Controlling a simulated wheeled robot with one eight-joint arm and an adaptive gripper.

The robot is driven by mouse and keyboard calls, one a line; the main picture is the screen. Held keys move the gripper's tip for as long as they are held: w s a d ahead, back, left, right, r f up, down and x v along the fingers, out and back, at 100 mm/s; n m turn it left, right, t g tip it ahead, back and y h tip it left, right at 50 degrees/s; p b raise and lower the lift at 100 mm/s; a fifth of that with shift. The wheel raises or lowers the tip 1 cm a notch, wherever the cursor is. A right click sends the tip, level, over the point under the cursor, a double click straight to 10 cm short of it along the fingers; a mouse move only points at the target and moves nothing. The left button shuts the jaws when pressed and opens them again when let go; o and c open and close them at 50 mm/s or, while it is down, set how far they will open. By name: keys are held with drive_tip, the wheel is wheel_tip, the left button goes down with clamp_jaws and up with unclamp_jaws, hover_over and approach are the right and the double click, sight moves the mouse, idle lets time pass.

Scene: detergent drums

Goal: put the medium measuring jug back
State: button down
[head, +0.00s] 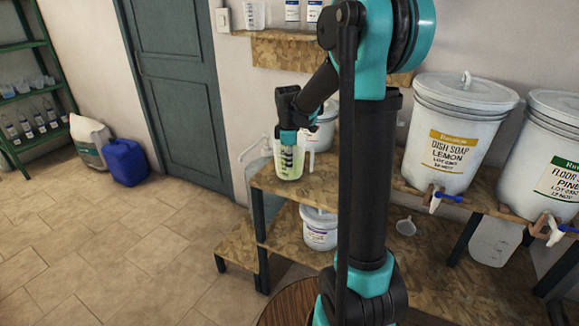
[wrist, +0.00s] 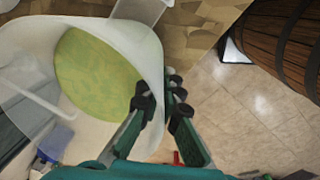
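A clear measuring jug (head: 289,163) with dark markings and yellow-green liquid in it is at the upper wooden step in the head view. Its handle points right. Whether its base touches the step I cannot tell. My gripper (head: 289,137) points down at the jug's rim. In the wrist view the jug (wrist: 146,42) fills the left side, with the yellow-green liquid seen inside. My gripper's fingers (wrist: 171,88) are close together on either side of the jug's wall, pinching it near the rim. Another clear jug (head: 254,15) stands on the wall shelf.
The wall shelf (head: 280,52) also holds labelled bottles, partly behind my arm. White drums with taps (head: 455,135) stand at right. A bucket (head: 319,230) sits below the upper step, and a funnel (head: 405,227) lies to its right.

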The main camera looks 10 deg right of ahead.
drive_tip(key=shift+f, duration=0.6)
drive_tip(key=shift+f, duration=0.1)
drive_tip(key=c, duration=1.7)
unclamp_jaws()
wheel_tip(320, 180, up, 12)
drive_tip(key=s, duration=0.1)
drive_tip(key=s+d+f+m+t, duration=0.1)
drive_tip(key=s+f+m, duration=0.4)
drive_tip(key=s, duration=0.3)
drive_tip(key=s+d+f+m+t, duration=0.1)
drive_tip(key=s+d+f+m, duration=0.1)
drive_tip(key=s+f+m, duration=0.3)
drive_tip(key=s+d+f+m+t, duration=0.1)
drive_tip(key=s+f+m, duration=0.4)
drive_tip(key=s, duration=0.6)
drive_tip(key=shift+s+d+f, duration=0.1)
drive_tip(key=shift+d+f, duration=0.15)
drive_tip(key=shift+f, duration=0.35)
drive_tip(key=shift+s+d+f, duration=0.1)
drive_tip(key=shift+d+f, duration=0.1)
drive_tip(key=shift+f, duration=0.4)
